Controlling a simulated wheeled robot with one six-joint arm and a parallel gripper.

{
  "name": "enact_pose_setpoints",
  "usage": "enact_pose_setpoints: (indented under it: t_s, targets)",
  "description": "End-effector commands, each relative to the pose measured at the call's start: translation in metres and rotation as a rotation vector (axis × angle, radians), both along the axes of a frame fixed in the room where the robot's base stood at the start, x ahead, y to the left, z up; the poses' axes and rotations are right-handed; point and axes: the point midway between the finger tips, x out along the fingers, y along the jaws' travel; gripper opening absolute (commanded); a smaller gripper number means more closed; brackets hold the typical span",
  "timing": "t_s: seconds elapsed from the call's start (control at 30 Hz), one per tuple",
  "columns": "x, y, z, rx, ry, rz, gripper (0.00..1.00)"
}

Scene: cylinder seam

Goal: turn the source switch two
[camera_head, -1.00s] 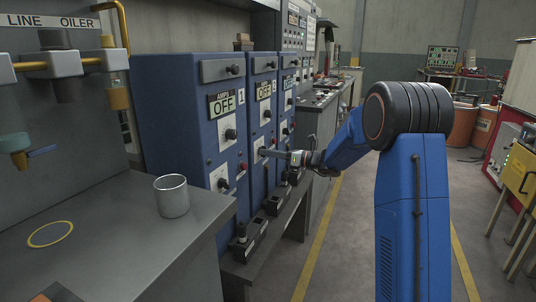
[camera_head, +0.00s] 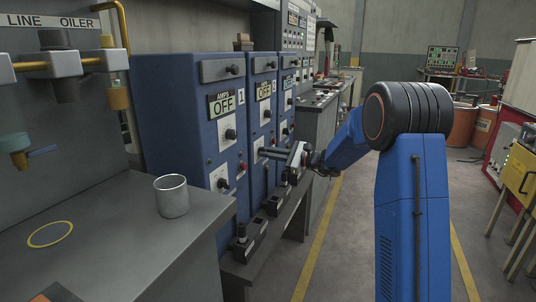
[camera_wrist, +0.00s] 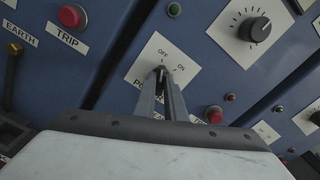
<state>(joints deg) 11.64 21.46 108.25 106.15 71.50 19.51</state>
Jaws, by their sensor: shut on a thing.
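Source two is the middle blue cabinet (camera_head: 264,67), with a display (camera_head: 264,90) that reads OFF. Its switch plate (camera_wrist: 146,64), marked OFF and ON, is in the middle of the wrist view. My gripper (camera_wrist: 161,73) is shut on the small dark switch knob at the centre of this plate. The fingers hide most of the knob, so I cannot tell which mark it points to. In the head view, my gripper (camera_head: 262,152) reaches the front of the middle cabinet from the right, its fingers rolled about their length.
A dial (camera_wrist: 260,28) and a red TRIP button (camera_wrist: 72,16) are near the fingers, and a red button (camera_wrist: 214,114) is to their right. Source one (camera_head: 188,110) stands on the left, also reading OFF. A metal cup (camera_head: 172,196) stands on the bench. The aisle floor is clear.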

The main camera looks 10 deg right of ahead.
Motion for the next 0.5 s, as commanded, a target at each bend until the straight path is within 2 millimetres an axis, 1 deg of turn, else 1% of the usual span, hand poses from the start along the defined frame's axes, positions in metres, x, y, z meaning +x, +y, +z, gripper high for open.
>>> enact_pose_setpoints:
  t_s: [0.5]
  targets:
    - [-0.0004, -0.0006, -0.0008, -0.029, -0.038, 0.000, 0.00]
